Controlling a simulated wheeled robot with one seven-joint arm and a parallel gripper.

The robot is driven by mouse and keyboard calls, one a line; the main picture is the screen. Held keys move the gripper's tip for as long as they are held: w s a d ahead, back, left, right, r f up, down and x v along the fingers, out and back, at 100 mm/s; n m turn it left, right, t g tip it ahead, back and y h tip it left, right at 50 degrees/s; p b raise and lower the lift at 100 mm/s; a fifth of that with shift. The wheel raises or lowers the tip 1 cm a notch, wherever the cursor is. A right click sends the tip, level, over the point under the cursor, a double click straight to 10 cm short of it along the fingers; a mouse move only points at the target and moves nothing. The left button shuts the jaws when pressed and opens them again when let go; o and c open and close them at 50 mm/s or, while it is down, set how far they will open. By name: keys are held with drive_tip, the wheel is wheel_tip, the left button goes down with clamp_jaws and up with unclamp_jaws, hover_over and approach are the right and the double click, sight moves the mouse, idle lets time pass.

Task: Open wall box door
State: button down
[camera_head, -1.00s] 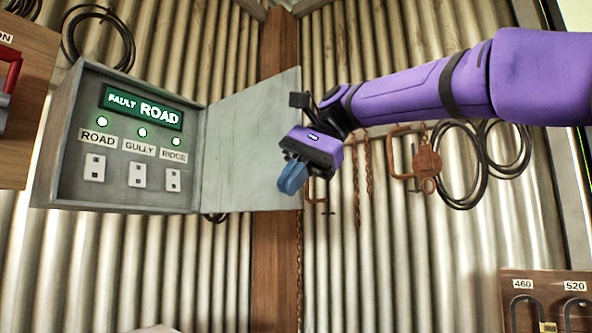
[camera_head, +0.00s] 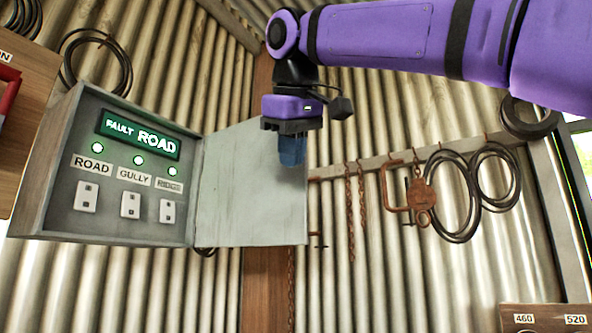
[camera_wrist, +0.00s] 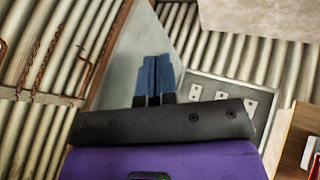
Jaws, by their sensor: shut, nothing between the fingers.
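The grey wall box (camera_head: 120,220) hangs at the left in the head view, its inside showing. Its grey door (camera_head: 245,195) is swung out to the right, standing wide open. Inside are a green sign (camera_head: 141,135) reading FAULT ROAD, lit green lamps and switches labelled ROAD, GULLY and RIDGE. My gripper (camera_head: 292,150) points down, its blue fingers shut and empty, in front of the door's upper right part in the picture. Whether they touch the door I cannot tell. In the wrist view my gripper (camera_wrist: 154,78) shows before the door (camera_wrist: 125,60), with the box's switches (camera_wrist: 222,97) to the right.
Behind is a corrugated metal wall with a wooden post (camera_head: 266,290). A rail to the right holds rusty chains (camera_head: 351,220), a clamp (camera_head: 395,190) and black cable coils (camera_head: 490,190). A wooden board (camera_head: 25,90) is at the left edge.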

sight(303, 220)
drive_tip(key=w+f, duration=0.2)
drive_tip(key=w+d+f, duration=0.1)
drive_tip(key=w+f, duration=0.1)
drive_tip(key=w, duration=0.1)
drive_tip(key=w+d+f, duration=0.1)
drive_tip(key=w+f, duration=0.1)
drive_tip(key=f, duration=0.1)
drive_tip(key=shift+w, duration=0.15)
drive_tip(key=shift+w+d, duration=0.3)
drive_tip(key=shift+w, duration=0.2)
drive_tip(key=shift+w+d, duration=0.25)
drive_tip(key=w+d+n+y, duration=0.1)
drive_tip(key=w+d+n, duration=0.1)
drive_tip(key=w+d, duration=0.4)
drive_tip(key=w, duration=0.5)
drive_tip(key=shift+d+n+y, duration=0.4)
drive_tip(key=shift+s, duration=0.1)
